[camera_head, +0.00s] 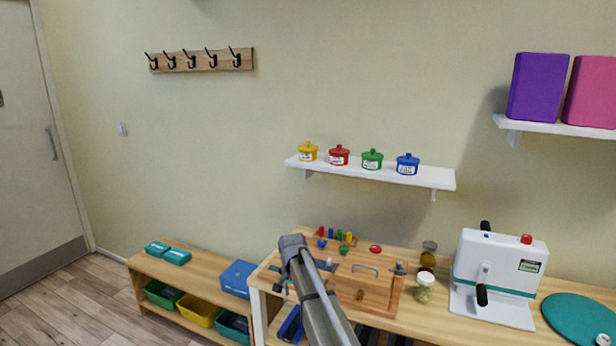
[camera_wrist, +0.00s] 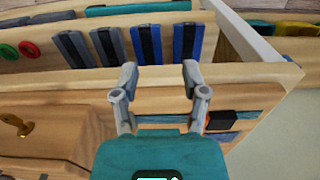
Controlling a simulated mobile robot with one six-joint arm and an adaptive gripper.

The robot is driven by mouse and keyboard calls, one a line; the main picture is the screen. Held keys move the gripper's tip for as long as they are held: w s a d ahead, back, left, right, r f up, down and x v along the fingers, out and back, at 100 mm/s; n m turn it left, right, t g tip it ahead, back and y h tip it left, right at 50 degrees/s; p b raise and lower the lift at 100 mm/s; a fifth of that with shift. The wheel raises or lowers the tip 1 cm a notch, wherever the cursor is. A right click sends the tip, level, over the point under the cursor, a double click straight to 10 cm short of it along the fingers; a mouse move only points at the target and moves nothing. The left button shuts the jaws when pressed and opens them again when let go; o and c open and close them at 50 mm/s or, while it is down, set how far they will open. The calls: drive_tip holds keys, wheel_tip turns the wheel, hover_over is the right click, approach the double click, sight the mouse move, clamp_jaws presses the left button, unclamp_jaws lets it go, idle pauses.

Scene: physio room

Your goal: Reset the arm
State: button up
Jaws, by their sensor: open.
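My gripper (camera_wrist: 159,78) is open and empty in the wrist view, its two fingers apart above the edge of a wooden activity board. The board (camera_head: 375,290) lies on the workbench in the head view, with a handle, a latch and coloured pegs. My arm rises from the bottom of the head view and covers part of the board's left side. My fingers cannot be made out clearly in the head view.
A white press (camera_head: 490,275) and jars (camera_head: 424,287) stand right of the board. A wall shelf (camera_head: 375,175) holds coloured pots above. A low bench (camera_head: 190,270) with bins is at left. In the wrist view, grey, black and blue strips (camera_wrist: 110,46) lie beyond the fingers.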

drive_tip(key=s+d+r+n+p, duration=0.2)
drive_tip(key=s+d, duration=0.9)
drive_tip(key=s, duration=0.4)
drive_tip(key=s+d+r+n+p, duration=0.2)
drive_tip(key=s+d, duration=0.8)
drive_tip(key=s, duration=0.4)
drive_tip(key=shift+s+d+r+n, duration=0.25)
drive_tip(key=shift+s+d+n, duration=0.1)
drive_tip(key=shift+d+n, duration=0.05)
